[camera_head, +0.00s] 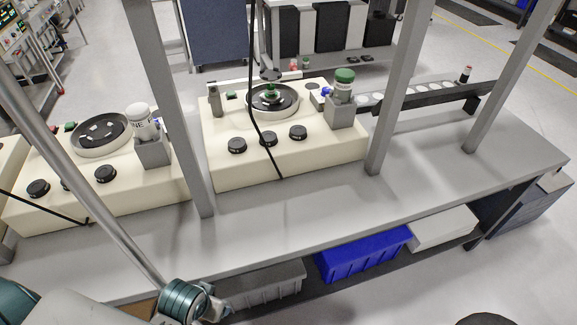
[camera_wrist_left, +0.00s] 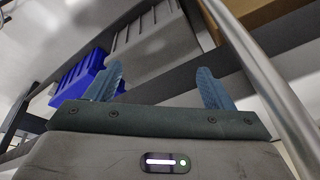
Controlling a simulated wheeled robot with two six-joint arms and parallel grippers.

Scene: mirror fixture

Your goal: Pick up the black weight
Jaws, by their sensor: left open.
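No thing in view is clearly the black weight. In the head view, black round pieces (camera_head: 268,139) sit in a row on the front of the middle cream machine (camera_head: 330,145), and similar ones are on the left machine (camera_head: 22,214). I cannot tell whether they are weights or knobs. A dark disc (camera_head: 270,74) shows above the middle machine's round dish. My left gripper (camera_wrist_left: 160,66) is open and empty in the left wrist view, with its blue fingers apart, facing bins below the bench. In the head view my left arm is at the lower left, below the bench's front edge. My right gripper is not in view.
Grey posts (camera_head: 390,95) rise from the grey bench (camera_head: 330,205). A slanted metal rod (camera_head: 90,190) runs close to my left arm. Below are a grey bin (camera_head: 265,285), a blue bin (camera_head: 362,255) and a white bin (camera_head: 442,228). The bench's front strip is clear.

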